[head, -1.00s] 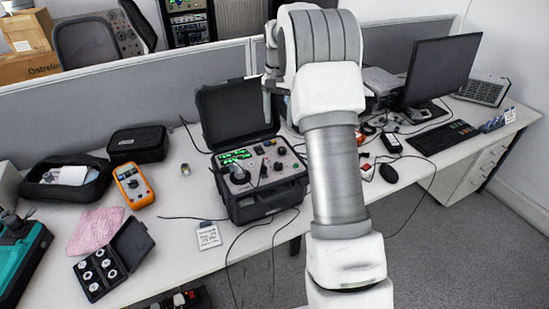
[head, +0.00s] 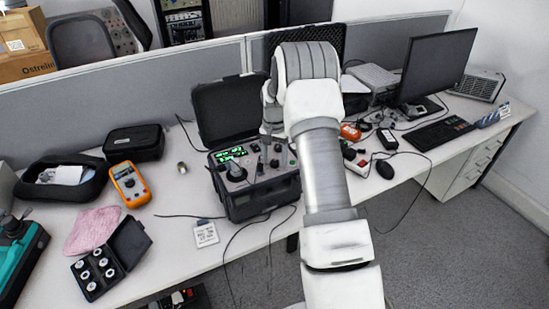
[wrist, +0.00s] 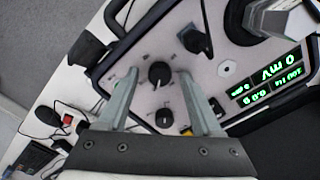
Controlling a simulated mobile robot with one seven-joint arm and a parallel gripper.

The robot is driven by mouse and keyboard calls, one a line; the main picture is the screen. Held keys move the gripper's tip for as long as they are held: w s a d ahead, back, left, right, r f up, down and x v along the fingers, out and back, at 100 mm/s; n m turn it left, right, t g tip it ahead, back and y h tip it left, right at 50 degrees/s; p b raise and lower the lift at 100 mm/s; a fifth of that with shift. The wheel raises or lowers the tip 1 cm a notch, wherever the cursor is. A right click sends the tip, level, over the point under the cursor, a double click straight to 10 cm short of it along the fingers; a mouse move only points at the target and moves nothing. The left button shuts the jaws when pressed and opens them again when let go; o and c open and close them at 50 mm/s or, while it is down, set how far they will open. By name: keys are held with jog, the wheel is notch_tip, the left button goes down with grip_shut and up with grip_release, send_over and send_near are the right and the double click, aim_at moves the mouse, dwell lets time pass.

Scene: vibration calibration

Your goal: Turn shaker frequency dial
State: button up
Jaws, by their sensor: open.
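The shaker controller is an open black case (head: 262,204) with a light panel and green displays on the desk, left of my arm in the head view. In the wrist view its panel (wrist: 226,68) fills much of the picture. A round black dial with a white pointer line (wrist: 159,73) shows between my fingertips, with a gap on each side. A second black knob (wrist: 165,118) lies nearer the palm. The dial labels are too small to read. My gripper (wrist: 159,76) is open and empty over the panel; in the head view it (head: 270,153) is partly hidden by my wrist.
A black connector (wrist: 193,38) and a tall grey post (wrist: 282,20) stand on the panel near the fingers. The case's raised lid (head: 228,108) stands behind. An orange multimeter (head: 130,184) and an open case of discs (head: 108,258) are at left. Cables hang off the front edge.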

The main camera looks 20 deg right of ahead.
jog(key=shift+f, duration=0.1)
grip_shut()
dwell(0.3)
